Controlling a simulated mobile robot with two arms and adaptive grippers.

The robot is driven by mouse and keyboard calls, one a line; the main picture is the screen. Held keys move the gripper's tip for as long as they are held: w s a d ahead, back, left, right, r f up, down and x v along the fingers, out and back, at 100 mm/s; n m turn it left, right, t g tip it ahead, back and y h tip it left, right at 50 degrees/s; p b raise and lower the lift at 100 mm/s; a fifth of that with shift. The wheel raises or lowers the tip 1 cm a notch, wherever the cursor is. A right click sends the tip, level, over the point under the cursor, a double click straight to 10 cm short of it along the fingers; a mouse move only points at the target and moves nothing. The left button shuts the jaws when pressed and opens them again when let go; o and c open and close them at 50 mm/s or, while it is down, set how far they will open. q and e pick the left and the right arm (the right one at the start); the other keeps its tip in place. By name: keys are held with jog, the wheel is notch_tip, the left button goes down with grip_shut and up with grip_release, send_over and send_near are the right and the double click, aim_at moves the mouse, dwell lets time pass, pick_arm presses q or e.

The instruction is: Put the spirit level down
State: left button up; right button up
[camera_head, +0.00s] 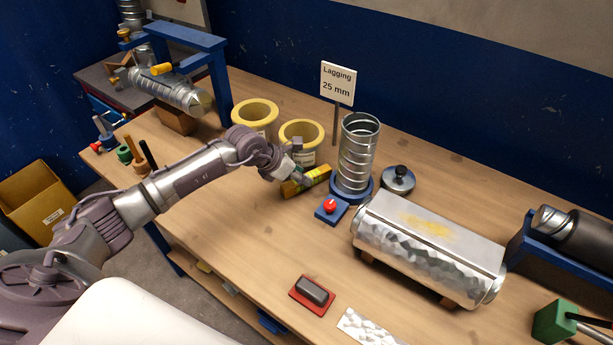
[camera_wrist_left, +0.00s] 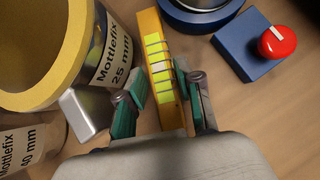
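The spirit level (camera_head: 308,181) is a yellow bar with bright yellow-green vials. It is low over or on the wooden bench, beside the blue base of the upright spiral duct (camera_head: 358,150); I cannot tell whether it touches the bench. My left gripper (camera_head: 297,172) is at it. My right gripper is not in view.
Yellow lagging rings (camera_head: 254,113) stand close behind and left of the level. A red knob on a blue block (camera_head: 330,208) is close to its right. A metal-clad box (camera_head: 430,245) lies further right. Bare bench (camera_head: 235,225) lies in front.

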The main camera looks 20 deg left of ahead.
pick_arm(q)
jog(key=shift+x, duration=1.15)
jog(key=shift+r, duration=0.1)
grip_shut()
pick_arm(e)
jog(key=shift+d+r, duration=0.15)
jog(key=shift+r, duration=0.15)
pick_arm(q)
jog(key=shift+r, duration=0.15)
